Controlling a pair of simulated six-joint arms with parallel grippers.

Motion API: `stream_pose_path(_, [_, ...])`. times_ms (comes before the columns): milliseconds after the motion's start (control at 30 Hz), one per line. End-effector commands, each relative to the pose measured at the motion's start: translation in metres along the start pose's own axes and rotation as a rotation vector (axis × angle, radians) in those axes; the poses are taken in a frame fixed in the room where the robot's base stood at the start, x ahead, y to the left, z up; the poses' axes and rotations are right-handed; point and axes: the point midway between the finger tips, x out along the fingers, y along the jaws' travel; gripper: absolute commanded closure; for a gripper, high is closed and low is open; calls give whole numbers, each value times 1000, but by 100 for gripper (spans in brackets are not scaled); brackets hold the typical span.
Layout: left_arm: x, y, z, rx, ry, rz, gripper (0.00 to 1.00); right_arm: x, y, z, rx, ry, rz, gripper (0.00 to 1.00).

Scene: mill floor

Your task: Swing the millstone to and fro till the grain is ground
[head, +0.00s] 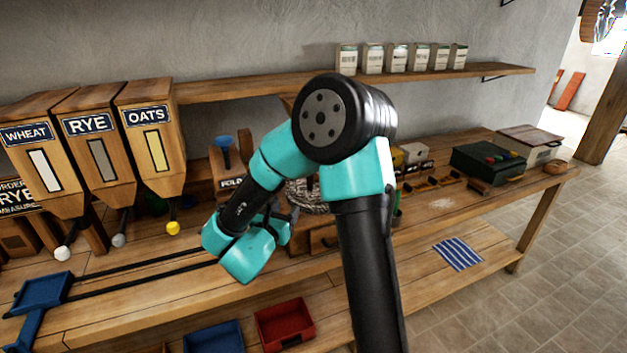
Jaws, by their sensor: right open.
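The millstone (308,196) is a grey, rough-textured round shape on the bench. My right arm hides much of it in the head view. My right gripper (291,214) is at the left side of the stone, with its small dark fingers mostly hidden by my teal wrist. It is open, and I cannot tell whether it touches the stone or a handle. No grain can be made out at the stone. My left gripper is not in view.
Wheat, rye and oats hoppers (148,140) stand at the left. A blue scoop tray (42,292) sits by dark rails on the bench (150,262). Red (284,322) and blue (214,338) bins are below. A green box (487,163) and striped cloth (459,254) are at right.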

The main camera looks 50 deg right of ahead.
Motion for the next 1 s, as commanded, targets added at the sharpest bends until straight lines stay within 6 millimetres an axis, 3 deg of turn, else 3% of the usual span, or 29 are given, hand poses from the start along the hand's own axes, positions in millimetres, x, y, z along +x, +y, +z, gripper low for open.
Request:
stream_pose_path(367, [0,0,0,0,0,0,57,1,-1,0,8,-2,-3,50])
stream_pose_path(533, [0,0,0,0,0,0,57,11,0,0,8,-1,-3,50])
stream_pose_path(1000, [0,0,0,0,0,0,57,85,-1,0,7,-1,-5,50])
